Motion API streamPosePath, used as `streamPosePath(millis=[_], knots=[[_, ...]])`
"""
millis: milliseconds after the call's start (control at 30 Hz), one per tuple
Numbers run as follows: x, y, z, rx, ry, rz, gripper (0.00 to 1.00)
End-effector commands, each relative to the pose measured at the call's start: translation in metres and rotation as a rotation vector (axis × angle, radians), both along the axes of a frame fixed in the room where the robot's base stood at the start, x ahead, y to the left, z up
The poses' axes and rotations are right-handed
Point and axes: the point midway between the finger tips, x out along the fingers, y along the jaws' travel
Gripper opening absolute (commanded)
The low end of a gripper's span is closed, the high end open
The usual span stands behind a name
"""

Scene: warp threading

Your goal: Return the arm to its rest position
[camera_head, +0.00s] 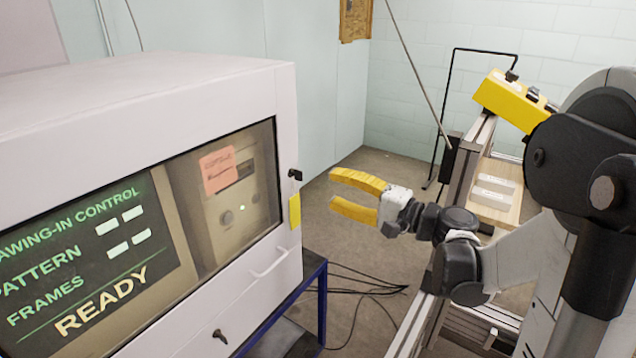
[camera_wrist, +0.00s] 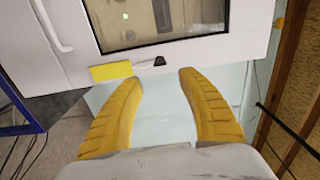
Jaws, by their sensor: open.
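My gripper (camera_head: 336,191) has yellow fingers and hangs in the air to the right of the white control cabinet (camera_head: 170,85) in the head view. Its fingers point left toward the cabinet's side. They are spread apart with nothing between them. In the wrist view my gripper (camera_wrist: 157,76) shows both fingers open below the cabinet door (camera_wrist: 75,50). The fingertips appear close to a yellow tag (camera_wrist: 111,71) and a dark latch (camera_wrist: 152,62), but I cannot tell the distance. My arm reaches in from the right of the head view.
The cabinet's window shows a screen (camera_head: 95,255) reading READY and a pink note (camera_head: 217,169). It stands on a blue frame (camera_head: 322,300), with cables (camera_head: 365,290) on the floor. A metal rail frame (camera_head: 462,190) and a yellow unit (camera_head: 510,98) stand at right, near my arm.

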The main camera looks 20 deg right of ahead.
Motion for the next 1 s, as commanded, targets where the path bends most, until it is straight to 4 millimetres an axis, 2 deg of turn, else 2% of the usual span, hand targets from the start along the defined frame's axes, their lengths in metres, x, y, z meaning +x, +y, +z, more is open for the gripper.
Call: streamPosePath(millis=[200,667,767,867,1000], knots=[[-0.01,-0.007,0.0,0.0,0.0,0.0,0.47],[-0.011,-0.004,-0.001,-0.01,0.007,0.004,0.47],[-0.015,0.014,-0.006,-0.071,0.044,0.021,0.47],[-0.028,0.044,-0.019,-0.204,0.116,0.056,0.47],[-0.067,0.084,-0.046,-0.483,0.225,0.115,0.47]])
